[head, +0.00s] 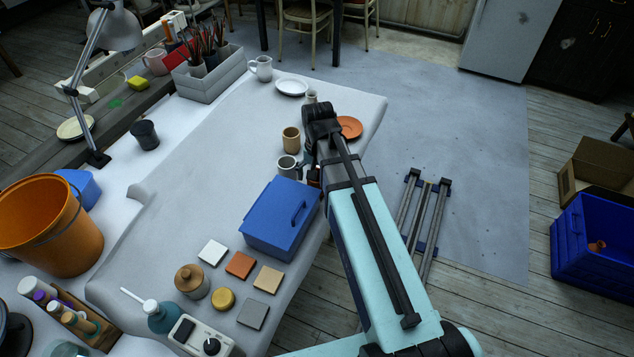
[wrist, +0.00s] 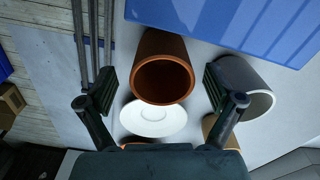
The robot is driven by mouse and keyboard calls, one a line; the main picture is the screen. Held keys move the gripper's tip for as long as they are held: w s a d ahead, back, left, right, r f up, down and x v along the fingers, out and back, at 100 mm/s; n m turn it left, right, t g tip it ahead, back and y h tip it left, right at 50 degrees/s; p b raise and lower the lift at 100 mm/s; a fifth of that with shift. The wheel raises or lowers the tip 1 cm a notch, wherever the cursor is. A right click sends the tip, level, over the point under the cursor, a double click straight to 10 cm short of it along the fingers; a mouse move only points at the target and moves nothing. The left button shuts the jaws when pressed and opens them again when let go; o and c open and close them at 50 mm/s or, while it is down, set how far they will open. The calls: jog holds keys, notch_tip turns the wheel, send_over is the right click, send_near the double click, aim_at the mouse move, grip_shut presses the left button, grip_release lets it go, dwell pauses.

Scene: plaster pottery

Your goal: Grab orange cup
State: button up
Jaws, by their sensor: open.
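The orange cup (wrist: 163,75) shows in the wrist view with its open mouth toward the camera. It lies between the two spread fingers of my gripper (wrist: 160,90), with a visible gap on each side. In the head view only a small orange part of the cup (head: 315,171) shows beside the blue box; my arm and gripper (head: 312,158) hide the rest. My gripper is open and holds nothing. Whether the fingertips are down at the cup's height is hard to tell.
A white saucer (wrist: 153,118) lies beyond the cup. A blue box (head: 281,218) stands on the near side. A tan cup (head: 291,140) and an orange plate (head: 349,127) are farther along the table.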

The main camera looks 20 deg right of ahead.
jog(key=shift+w+a+f+p, duration=0.1)
jog(key=shift+f+p, duration=0.25)
jog(key=shift+f, duration=1.5)
jog(key=shift+c, duration=0.3)
jog(key=c, duration=1.3)
